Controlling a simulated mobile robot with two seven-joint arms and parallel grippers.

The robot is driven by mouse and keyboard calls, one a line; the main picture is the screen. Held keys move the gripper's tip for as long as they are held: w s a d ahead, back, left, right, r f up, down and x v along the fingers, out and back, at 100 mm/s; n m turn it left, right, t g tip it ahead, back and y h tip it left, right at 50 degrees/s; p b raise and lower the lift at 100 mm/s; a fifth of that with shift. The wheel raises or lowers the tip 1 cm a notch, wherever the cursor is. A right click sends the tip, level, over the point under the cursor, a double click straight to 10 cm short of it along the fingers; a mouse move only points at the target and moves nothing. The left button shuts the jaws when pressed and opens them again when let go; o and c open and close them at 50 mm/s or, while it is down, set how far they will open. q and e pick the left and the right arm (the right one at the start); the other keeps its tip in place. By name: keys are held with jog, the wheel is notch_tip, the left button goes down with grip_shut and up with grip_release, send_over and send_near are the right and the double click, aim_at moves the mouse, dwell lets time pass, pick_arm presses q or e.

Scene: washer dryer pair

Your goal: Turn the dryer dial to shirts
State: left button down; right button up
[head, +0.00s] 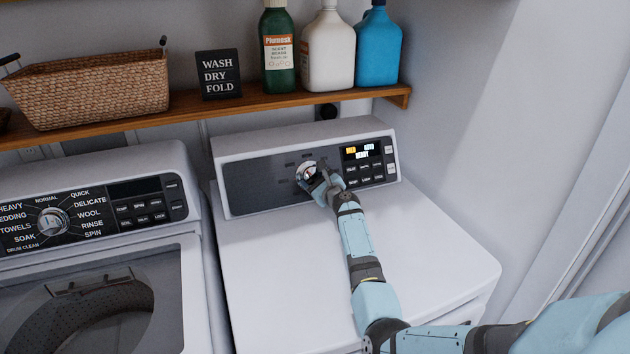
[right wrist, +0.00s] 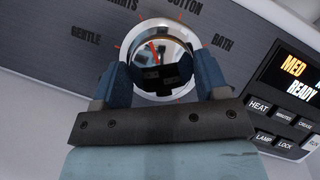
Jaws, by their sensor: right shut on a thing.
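The dryer (head: 270,262) is the white machine on the right in the head view. Its round chrome dial (head: 306,171) sits on the dark control panel (head: 255,184). My right gripper (head: 318,184) is at the dial, its two fingers on either side of the knob and shut on it. In the right wrist view the dial (right wrist: 157,58) shows a red pointer line near its upper left. The labels GENTLE, COTTON and BATH are readable around it, and a partly cut-off word ending in "RTS" is at the top left. My left gripper is in neither view.
The dryer display (head: 362,152) is lit and reads MED and READY in the right wrist view. The washer (head: 100,262) stands to the left with its own dial (head: 52,222). A wooden shelf (head: 180,112) above holds a basket (head: 95,90), a sign (head: 218,74) and bottles.

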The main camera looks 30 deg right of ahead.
jog(key=shift+d+r+n+y, duration=0.1)
jog(key=shift+r+n+y, duration=0.15)
jog(key=shift+n, duration=0.25)
jog(key=o, duration=0.8)
jog(key=shift+w+f, duration=0.1)
jog(key=shift+o, duration=0.5)
jog(key=shift+f, duration=0.15)
jog(key=shift+s, duration=0.4)
jog(key=s+p, duration=0.1)
jog(key=s, duration=1.2)
jog(key=shift+r, duration=0.2)
